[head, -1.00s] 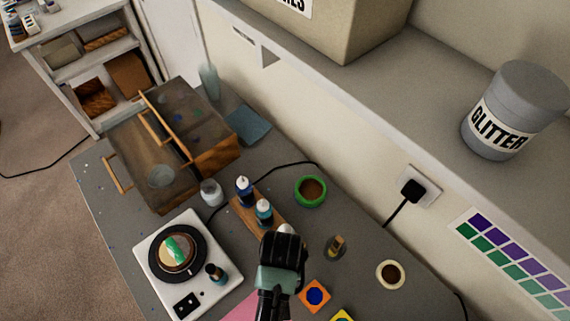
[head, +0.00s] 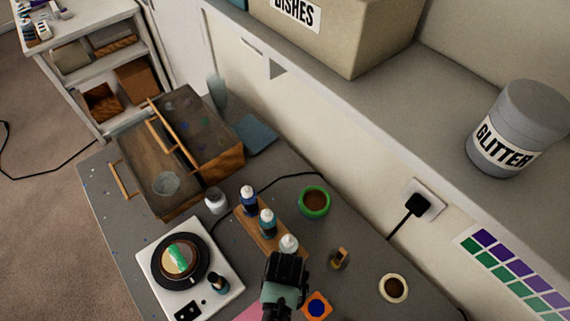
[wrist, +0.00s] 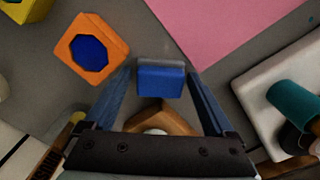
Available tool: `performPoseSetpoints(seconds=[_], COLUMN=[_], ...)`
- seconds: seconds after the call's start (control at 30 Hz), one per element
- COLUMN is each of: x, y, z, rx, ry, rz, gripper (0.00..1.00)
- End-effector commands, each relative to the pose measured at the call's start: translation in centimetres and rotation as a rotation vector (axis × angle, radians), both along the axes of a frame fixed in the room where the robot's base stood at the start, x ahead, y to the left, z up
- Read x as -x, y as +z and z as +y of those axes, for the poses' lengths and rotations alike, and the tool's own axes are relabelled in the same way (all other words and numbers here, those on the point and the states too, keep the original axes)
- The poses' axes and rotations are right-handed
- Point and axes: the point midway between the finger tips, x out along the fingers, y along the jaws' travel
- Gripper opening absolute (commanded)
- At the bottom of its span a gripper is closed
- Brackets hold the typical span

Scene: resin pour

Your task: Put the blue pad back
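The blue pad (wrist: 160,82), a small blue block with a grey strip along its far edge, is between my fingertips in the wrist view. In the head view my gripper (head: 285,262) is over the front of the bench, just in front of the wooden bottle rack (head: 250,228). The pad is hidden there behind my gripper. Whether it touches the bench is unclear.
An orange mould with a blue centre (head: 317,306) and a pink sheet (wrist: 230,30) lie near my gripper. A white turntable unit (head: 205,292) is at left, an open wooden box (head: 150,165) behind. A green-rimmed cup (head: 314,203) and cream cup (head: 393,288) are at right.

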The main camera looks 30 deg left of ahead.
Motion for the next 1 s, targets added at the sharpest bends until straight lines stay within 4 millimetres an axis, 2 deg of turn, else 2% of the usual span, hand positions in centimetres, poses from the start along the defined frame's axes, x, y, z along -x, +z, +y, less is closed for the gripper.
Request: performPoseSetpoints(seconds=[0.27,0.47,0.8,1.0], x=[0.0,-0.1,-0.2,-0.1], y=[0.1,1.5,8.1,11.2], z=[0.0,0.0,0.0,0.0], rx=[0.000,-0.001,-0.001,-0.001], ry=[0.000,0.000,0.000,0.000], rz=[0.001,-0.002,-0.005,-0.003], gripper=[1.00,1.00,1.00,1.00])
